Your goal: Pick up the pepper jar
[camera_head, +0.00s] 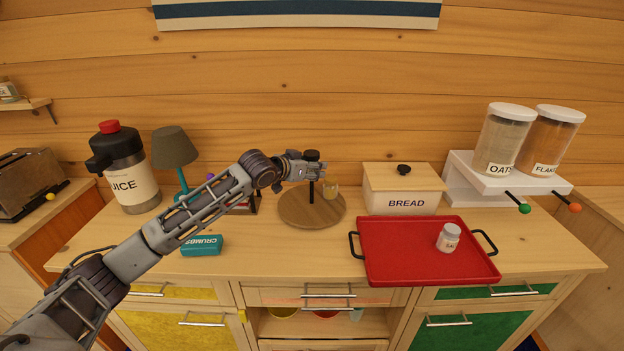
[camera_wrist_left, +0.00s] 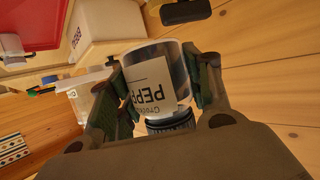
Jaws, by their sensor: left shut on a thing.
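The pepper jar (camera_wrist_left: 158,85) is glass, with a white label reading "PEPP" and a dark ribbed cap. In the left wrist view it sits between the fingers of my left gripper (camera_wrist_left: 155,92), which is shut on it. In the head view my left gripper (camera_head: 314,170) is above the round wooden stand (camera_head: 305,214) at the middle of the counter. The pepper jar is hard to make out there behind the fingers. My right gripper is out of view.
The bread box (camera_head: 404,203) stands right of the stand. A red tray (camera_head: 400,262) holds a small white-capped jar (camera_head: 448,238). A teal crumbs box (camera_head: 202,246), juice jug (camera_head: 128,172) and lamp (camera_head: 173,148) are at the left. The counter front before the stand is clear.

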